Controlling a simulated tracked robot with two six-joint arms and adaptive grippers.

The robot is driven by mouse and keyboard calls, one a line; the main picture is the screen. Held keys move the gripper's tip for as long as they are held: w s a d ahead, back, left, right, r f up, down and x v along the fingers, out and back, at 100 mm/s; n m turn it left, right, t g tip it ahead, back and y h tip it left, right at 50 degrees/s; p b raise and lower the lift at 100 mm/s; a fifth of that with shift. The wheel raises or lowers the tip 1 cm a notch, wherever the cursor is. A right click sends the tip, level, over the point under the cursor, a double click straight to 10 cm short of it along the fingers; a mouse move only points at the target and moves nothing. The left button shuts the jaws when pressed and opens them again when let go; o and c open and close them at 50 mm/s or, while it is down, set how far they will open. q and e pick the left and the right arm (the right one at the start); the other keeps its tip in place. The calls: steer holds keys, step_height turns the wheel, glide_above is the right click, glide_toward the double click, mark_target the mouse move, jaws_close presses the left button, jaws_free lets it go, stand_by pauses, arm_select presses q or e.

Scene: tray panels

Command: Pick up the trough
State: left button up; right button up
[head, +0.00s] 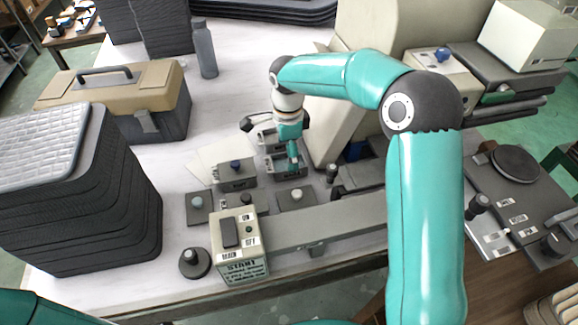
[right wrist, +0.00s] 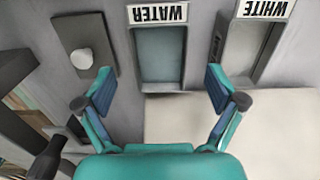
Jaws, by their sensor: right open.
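A small grey open trough labelled WATER (right wrist: 160,52) lies in the right wrist view, its label upside down. A similar grey one labelled WHITE (right wrist: 249,45) is beside it on the right; both have the shape of a trough. My right gripper (right wrist: 157,95) is open and empty, its fingers to either side of the near end of the WATER trough. No contact shows. In the head view my right gripper (head: 290,152) points down over the small trays, partly covering the near one (head: 290,175). My left gripper is out of the head view.
A plate with a pale knob (right wrist: 84,60) is left of the WATER trough. A START switch box (head: 240,245), a round black knob (head: 195,262) and a block with a blue knob (head: 237,180) stand nearby. Stacked black trays (head: 100,220) and a toolbox (head: 150,95) are left.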

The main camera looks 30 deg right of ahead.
mark_target(286, 166)
step_height(286, 166, down, 4)
steer(key=shift+f, duration=0.1)
steer(key=c, duration=1.5)
